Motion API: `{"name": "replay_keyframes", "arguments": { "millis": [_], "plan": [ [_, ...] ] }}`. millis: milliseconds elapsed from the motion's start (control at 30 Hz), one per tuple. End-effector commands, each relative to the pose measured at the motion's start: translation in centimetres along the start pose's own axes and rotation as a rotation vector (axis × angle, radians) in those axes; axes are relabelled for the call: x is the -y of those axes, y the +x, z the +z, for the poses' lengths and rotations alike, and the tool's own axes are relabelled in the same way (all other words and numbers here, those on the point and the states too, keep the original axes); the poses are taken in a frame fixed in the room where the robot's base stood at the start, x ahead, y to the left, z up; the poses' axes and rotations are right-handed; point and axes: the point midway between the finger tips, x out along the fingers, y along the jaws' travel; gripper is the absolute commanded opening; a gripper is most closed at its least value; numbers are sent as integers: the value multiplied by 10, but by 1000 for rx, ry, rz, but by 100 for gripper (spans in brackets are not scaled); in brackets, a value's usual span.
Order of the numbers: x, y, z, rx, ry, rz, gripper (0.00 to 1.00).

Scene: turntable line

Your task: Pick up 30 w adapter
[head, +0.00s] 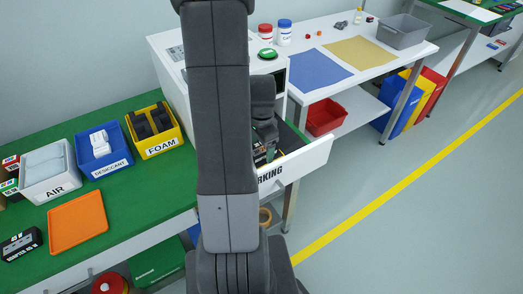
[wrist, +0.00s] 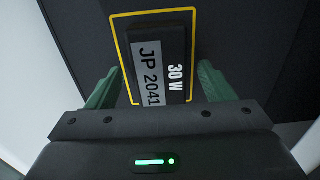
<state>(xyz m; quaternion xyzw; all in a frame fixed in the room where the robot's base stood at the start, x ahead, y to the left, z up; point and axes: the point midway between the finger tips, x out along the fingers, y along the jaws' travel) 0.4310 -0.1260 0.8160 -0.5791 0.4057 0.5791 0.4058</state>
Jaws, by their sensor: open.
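The 30 W adapter (wrist: 176,50) is a black block with a white "30 W" print and a grey "JP 2041" label. It lies inside a yellow outline (wrist: 119,45) on a dark surface. My gripper (wrist: 160,82) is open, with one green finger on each side of the adapter's near end. I cannot tell whether either finger touches it. In the head view my gripper (head: 266,148) reaches down into the pulled-out white drawer (head: 305,161), whose front label ends in "RKING". My arm hides much of the drawer, and I cannot make out the adapter there.
The drawer walls stand close around my gripper. On the green bench at left are white AIR (head: 46,172), blue DESICCANT (head: 103,150) and yellow FOAM (head: 155,130) bins and an orange tray (head: 78,222). A red bin (head: 325,117) sits below the white table.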

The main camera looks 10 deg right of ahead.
Motion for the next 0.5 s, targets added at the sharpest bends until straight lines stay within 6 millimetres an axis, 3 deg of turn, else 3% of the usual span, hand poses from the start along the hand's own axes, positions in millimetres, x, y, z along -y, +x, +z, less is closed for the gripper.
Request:
{"name": "replay_keyframes", "arguments": {
  "millis": [167,433,500],
  "plan": [
    [0,0,0,0,0,0,75],
    [0,0,0,0,0,0,22],
    [0,-1,0,0,0,-1,17]
  ]
}}
